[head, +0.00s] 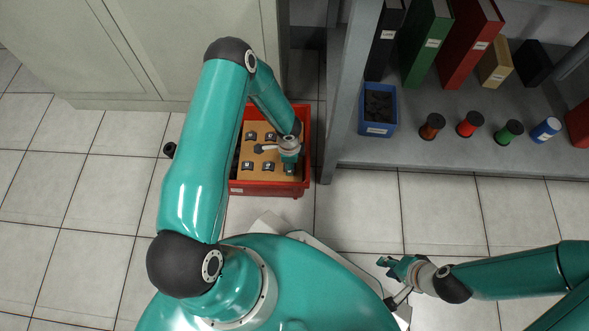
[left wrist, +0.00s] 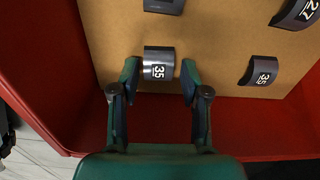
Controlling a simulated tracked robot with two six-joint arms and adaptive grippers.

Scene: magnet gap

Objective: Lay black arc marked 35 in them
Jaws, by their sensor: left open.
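In the left wrist view, a black arc marked 35 (left wrist: 158,63) lies on a brown board (left wrist: 215,50) between the two fingers of my left gripper (left wrist: 158,80). These fingers are open, one at each side of the arc; I cannot tell whether they touch it. A second black arc marked 35 (left wrist: 260,71) lies to the right on the board. In the head view, my left gripper (head: 290,168) is low over the right part of the red crate (head: 236,188) and hides what is under it. My right gripper (head: 385,267) is open and empty over the floor.
Another arc marked 27 (left wrist: 297,12) lies at the board's upper right. Red crate walls (left wrist: 50,75) stand close to my left gripper. A grey shelf (head: 440,155) holds binders, several spools and a blue bin (head: 377,130). The tiled floor (head: 430,210) before it is clear.

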